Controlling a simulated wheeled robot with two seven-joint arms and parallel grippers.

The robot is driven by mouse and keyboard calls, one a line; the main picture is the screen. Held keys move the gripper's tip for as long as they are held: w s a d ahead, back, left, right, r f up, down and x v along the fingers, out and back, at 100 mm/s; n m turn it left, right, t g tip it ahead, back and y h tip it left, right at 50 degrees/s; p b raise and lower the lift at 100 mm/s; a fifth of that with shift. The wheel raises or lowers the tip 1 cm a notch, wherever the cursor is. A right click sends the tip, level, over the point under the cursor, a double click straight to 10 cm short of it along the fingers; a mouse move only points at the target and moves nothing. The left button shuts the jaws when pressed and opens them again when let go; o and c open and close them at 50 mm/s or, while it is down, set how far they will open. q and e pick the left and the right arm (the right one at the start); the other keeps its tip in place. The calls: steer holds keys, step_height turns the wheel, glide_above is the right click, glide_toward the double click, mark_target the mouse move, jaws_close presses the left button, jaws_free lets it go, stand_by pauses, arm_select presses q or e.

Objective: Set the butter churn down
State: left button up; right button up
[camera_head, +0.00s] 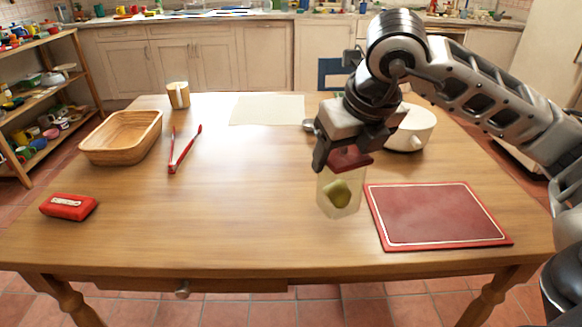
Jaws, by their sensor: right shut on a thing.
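The butter churn (355,197) appears to be the clear, squarish jar with a dark red top and a green-yellow thing inside. My right gripper (344,150) is over it from above, shut on its red top. The jar is upright, just left of the red cutting board (437,215). I cannot tell whether its base touches the wooden table (240,225) or hangs slightly above it. The fingers hide part of the top. My left gripper is not in view.
A white pot (411,132) stands behind the board, partly hidden by my arm. The table's front middle is clear.

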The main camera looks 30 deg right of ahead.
steer(key=w+a+f, duration=0.2)
steer(key=w+f, duration=0.7)
steer(key=f, duration=0.2)
steer(key=shift+w+p, duration=0.4)
steer(key=shift+a, duration=0.1)
steer(key=shift+f, duration=0.2)
steer(key=o, duration=1.6)
